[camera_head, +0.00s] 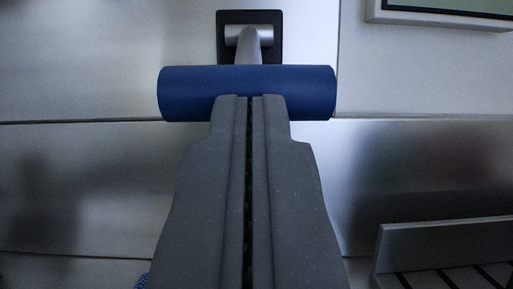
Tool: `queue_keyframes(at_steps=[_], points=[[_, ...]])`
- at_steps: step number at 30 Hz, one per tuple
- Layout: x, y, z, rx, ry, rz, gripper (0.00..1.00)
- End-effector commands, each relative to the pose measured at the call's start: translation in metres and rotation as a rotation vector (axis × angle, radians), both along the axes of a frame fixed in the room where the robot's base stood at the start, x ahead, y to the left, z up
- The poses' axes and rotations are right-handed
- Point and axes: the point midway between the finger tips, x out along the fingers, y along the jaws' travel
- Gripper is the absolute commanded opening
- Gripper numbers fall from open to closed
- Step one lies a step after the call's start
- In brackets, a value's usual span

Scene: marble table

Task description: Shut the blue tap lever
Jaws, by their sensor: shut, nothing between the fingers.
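The blue tap lever (180,92) is a thick blue cylinder lying crosswise in the upper middle of the view. A grey metal stem (252,48) runs from behind it up to a dark square mount (227,22) on the metal panel. My gripper (250,98) is shut, with its two grey fingers side by side and nothing between them. The fingertips overlap the lower middle of the blue cylinder in the picture. I cannot tell whether they touch it.
Brushed metal panels (80,60) fill the background, with a horizontal seam behind the lever. A framed panel (440,18) is at the upper right. A slatted metal piece (445,245) stands at the lower right. A small blue patterned thing (143,281) shows at the bottom left.

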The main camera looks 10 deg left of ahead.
Motion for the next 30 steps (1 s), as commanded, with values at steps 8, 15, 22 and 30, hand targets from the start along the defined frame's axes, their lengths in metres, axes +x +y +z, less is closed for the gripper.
queue_keyframes(at_steps=[8, 15, 22, 30], points=[[0.003, 0.0022, -0.006, 0.009, -0.047, 0.002, 0.0], [0.0033, 0.0027, -0.006, 0.011, -0.055, 0.003, 0.0], [0.0032, 0.0031, -0.0059, 0.011, -0.055, 0.003, 0.0], [0.0033, 0.0032, -0.0055, 0.01, -0.056, 0.004, 0.0]])
